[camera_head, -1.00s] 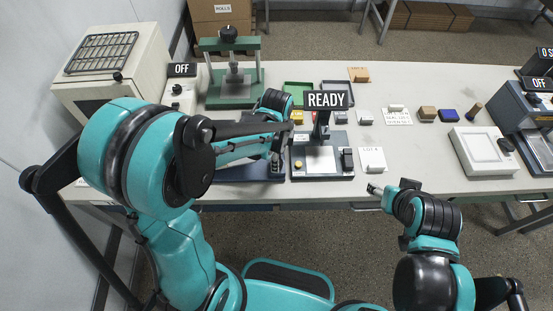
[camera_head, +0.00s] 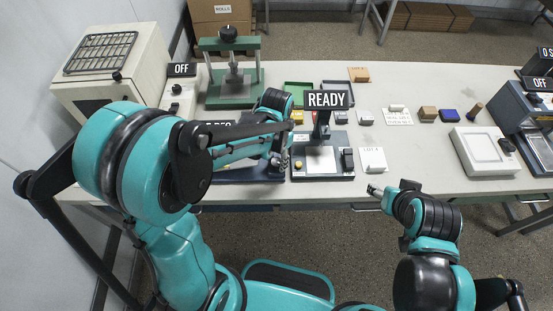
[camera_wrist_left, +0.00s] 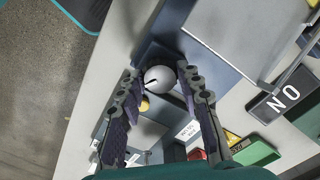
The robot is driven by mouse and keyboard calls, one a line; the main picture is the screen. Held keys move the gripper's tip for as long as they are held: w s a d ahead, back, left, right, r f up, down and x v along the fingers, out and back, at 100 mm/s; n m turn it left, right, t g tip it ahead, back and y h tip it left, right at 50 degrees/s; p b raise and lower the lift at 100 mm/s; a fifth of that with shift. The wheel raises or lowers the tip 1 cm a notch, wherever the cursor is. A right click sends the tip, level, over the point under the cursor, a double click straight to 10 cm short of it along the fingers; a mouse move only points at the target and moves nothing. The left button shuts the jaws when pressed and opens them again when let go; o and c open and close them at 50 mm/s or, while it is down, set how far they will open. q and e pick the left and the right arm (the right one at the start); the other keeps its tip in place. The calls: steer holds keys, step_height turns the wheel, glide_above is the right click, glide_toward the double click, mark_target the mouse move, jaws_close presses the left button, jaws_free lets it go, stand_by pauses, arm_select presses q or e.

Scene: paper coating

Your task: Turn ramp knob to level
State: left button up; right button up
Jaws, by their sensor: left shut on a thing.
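A white round knob (camera_wrist_left: 159,79) with a dark mark sits between the two fingers of my left gripper (camera_wrist_left: 162,92) in the left wrist view. The gripper is shut on it. In the head view my left gripper (camera_head: 277,164) is over the dark blue device (camera_head: 245,175) left of the READY station, and the knob is hidden there. Which way the knob's mark reads as level I cannot tell. My right gripper (camera_head: 374,190) is at the table's front edge, away from the device.
The READY station (camera_head: 320,176) stands close on the right of my left gripper. A green press (camera_head: 232,101) and a white box with an OFF sign (camera_head: 182,70) stand behind. A small yellow knob (camera_wrist_left: 143,105) is beside the white one.

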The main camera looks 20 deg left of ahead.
mark_target(277, 162)
arm_select(q)
steer(key=n, duration=1.2)
steer(key=shift+n, duration=0.4)
steer(key=n, duration=1.1)
steer(key=shift+n, duration=0.4)
steer(key=o, duration=1.2)
steer(key=shift+c, duration=0.2)
steer(key=shift+r, duration=0.1)
step_height(277, 162, up, 12)
